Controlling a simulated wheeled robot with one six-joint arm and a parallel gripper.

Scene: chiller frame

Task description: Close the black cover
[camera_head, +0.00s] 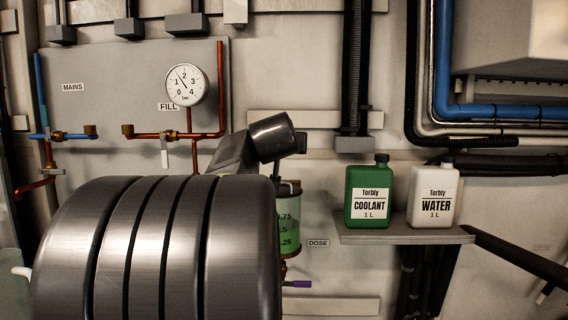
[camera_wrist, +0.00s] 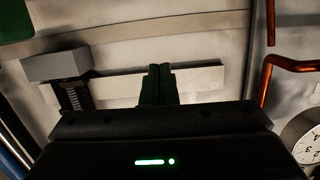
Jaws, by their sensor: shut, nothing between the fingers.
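My gripper (camera_wrist: 158,72) shows in the wrist view with its two dark fingers together and nothing between them. Its fingertips are in front of a pale wall strip. A clear vessel with green liquid (camera_head: 290,228) stands by the DOSE label in the head view, partly covered by my arm. Its dark top (camera_head: 291,187) shows only at the right side. I cannot make out the black cover for certain, nor whether it is open. The vessel does not show in the wrist view.
A grey shelf (camera_head: 405,236) at the right holds a green coolant bottle (camera_head: 368,195) and a white water bottle (camera_head: 433,195). A pressure gauge (camera_head: 187,85) and copper pipes (camera_head: 221,95) are on the wall panel. A purple-handled valve (camera_head: 299,284) sits below the vessel.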

